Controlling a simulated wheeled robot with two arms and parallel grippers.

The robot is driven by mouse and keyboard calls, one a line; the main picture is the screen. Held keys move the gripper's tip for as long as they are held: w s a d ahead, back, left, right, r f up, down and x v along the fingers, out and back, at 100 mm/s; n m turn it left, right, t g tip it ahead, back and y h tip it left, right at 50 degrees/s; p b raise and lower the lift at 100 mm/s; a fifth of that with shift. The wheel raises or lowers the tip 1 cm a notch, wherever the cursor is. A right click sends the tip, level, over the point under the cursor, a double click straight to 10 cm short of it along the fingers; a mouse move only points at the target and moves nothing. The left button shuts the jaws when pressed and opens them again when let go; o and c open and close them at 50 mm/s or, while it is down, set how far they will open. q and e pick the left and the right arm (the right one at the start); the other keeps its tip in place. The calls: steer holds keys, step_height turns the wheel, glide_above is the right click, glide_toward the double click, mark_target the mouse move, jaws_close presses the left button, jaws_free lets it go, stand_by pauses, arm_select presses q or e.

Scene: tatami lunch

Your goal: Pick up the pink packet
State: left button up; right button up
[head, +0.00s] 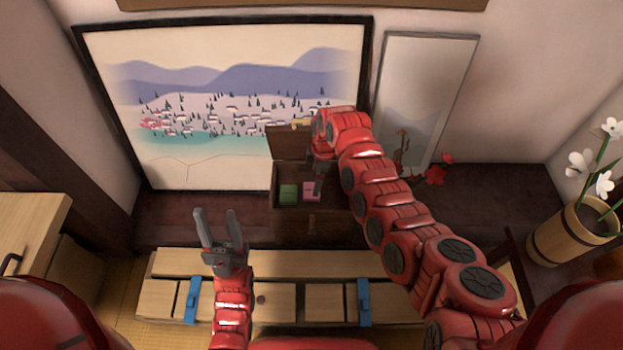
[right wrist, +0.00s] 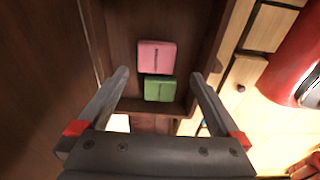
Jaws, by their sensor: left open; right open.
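The pink packet (head: 309,191) lies inside an open dark wooden box (head: 312,228), beside a green packet (head: 288,193). The right wrist view shows the pink packet (right wrist: 157,57) above the green packet (right wrist: 159,88), both flat on the box floor. My right gripper (right wrist: 160,75) is open and empty, pointing down over the box. In the right wrist view its fingers spread wider than the packets, with the green packet between them and the pink one just past the tips. My left gripper (head: 215,213) is open and empty, left of the box.
The box's raised lid (head: 288,143) stands at its back. A low wooden cabinet with blue straps (head: 192,300) is in front. A wooden vase with white flowers (head: 570,232) stands at the right. The dark shelf left of the box (head: 180,225) is clear.

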mark_target(312, 190)
steer(key=shift+w+f, duration=0.2)
step_height(312, 190, down, 2)
steer(key=shift+s+a+f+b, duration=0.1)
steer(key=shift+a+f+b, duration=0.1)
steer(key=shift+b, duration=0.55)
steer(key=f+b, duration=0.2)
steer(key=f, duration=0.1)
steer(key=shift+w+a+f+b, duration=0.2)
steer(key=shift+a+f+b, duration=0.1)
steer(key=shift+a+b, duration=0.1)
steer(key=shift+w+f, duration=0.1)
steer(key=shift+f, duration=0.4)
steer(key=shift+r, duration=0.1)
steer(key=c, duration=1.2)
steer(key=shift+o, duration=0.2)
steer(key=shift+r, duration=0.1)
